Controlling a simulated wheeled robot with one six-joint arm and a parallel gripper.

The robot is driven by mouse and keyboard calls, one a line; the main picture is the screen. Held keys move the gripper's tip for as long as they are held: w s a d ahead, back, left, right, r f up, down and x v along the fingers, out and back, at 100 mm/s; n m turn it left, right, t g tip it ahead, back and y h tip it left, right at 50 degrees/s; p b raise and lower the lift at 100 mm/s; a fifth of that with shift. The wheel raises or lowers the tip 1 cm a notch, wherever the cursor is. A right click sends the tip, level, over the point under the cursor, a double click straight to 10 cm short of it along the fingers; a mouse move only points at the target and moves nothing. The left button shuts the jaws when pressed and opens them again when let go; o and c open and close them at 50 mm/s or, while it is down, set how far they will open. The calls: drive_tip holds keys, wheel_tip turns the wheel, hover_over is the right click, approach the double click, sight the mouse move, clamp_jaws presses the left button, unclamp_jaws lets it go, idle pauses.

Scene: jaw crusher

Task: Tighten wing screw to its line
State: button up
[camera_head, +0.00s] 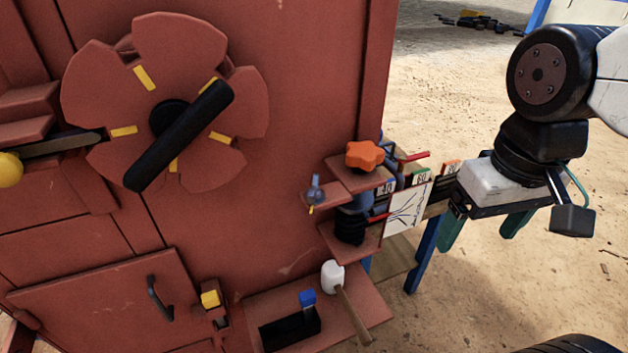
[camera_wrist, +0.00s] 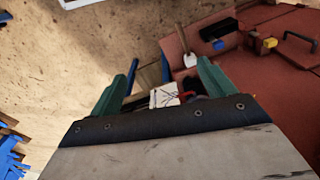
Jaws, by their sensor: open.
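A small blue-grey part (camera_head: 315,190), which looks like the wing screw, stands on a red bracket on the crusher's right side in the head view. A small yellow mark (camera_head: 310,209) shows just below it. I cannot tell how it is turned relative to any line. My gripper (camera_head: 484,228) is to the right of the bracket, clear of the screw, with its green fingers apart and nothing between them. In the wrist view my gripper (camera_wrist: 166,78) also shows spread fingers. I cannot make out the screw there.
An orange star knob (camera_head: 364,155) and a white card (camera_head: 407,208) with number tags lie between the screw and my gripper. Below are a white-headed mallet (camera_head: 333,277) and a blue-topped block (camera_head: 307,298) on a red shelf (camera_head: 375,305).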

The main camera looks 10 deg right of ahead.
drive_tip(key=w+a+n+g, duration=0.1)
drive_tip(key=w+a+n, duration=0.3)
drive_tip(key=w+a, duration=0.35)
wheel_tip(320, 180, up, 3)
drive_tip(key=n, duration=0.9)
hover_over(314, 183)
drive_tip(key=shift+a, duration=0.1)
drive_tip(key=shift+f+n, duration=0.15)
drive_tip(key=shift+n, duration=0.15)
drive_tip(key=shift+f, duration=0.3)
wheel_tip(314, 183, down, 7)
drive_tip(key=shift+f, duration=0.1)
drive_tip(key=shift+c, duration=0.3)
drive_tip(key=c, duration=0.9)
